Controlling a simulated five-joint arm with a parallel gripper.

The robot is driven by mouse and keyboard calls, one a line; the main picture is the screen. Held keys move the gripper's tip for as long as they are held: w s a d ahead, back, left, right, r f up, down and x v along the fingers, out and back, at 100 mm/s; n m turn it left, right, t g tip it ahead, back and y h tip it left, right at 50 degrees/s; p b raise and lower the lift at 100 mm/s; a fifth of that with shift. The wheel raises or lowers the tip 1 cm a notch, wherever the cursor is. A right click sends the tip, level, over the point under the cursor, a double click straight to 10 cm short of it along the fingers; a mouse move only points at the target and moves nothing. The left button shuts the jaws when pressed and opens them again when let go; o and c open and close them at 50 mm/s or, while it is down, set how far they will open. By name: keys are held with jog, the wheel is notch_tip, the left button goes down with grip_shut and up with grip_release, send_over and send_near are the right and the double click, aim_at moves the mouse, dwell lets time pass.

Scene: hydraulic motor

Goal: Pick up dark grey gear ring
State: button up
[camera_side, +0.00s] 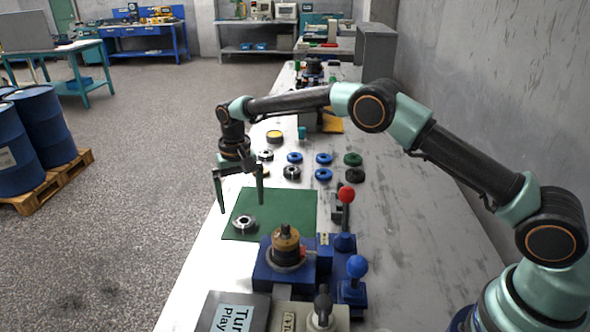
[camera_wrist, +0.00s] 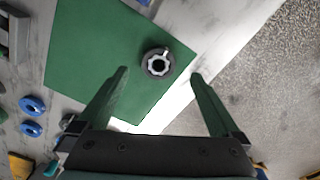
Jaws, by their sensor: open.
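A dark grey ring with a pale toothed inside (camera_side: 243,224) lies flat on the green mat (camera_side: 295,205), near the mat's left edge. In the wrist view this ring (camera_wrist: 147,66) sits near the mat's corner, in line with the gap between my fingertips. My gripper (camera_side: 242,207) is open and empty, pointing down above the mat, with its fingers apart from the ring. In the wrist view the two fingers of my gripper (camera_wrist: 160,72) are spread wide.
Behind the mat lie blue rings (camera_side: 323,175), a black ring (camera_side: 355,175) and another dark-and-silver ring (camera_side: 291,172). A blue fixture with a brass part (camera_side: 286,246) stands in front of the mat. Red (camera_side: 346,194) and blue (camera_side: 357,266) knobbed levers stand to the right.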

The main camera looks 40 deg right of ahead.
aim_at(244, 219)
jog(key=shift+s+f, duration=0.2)
jog(key=shift+f, duration=2.9)
grip_shut()
jog(key=shift+r, duration=0.1)
notch_tip(244, 219, up, 20)
jog(key=shift+r, duration=0.75)
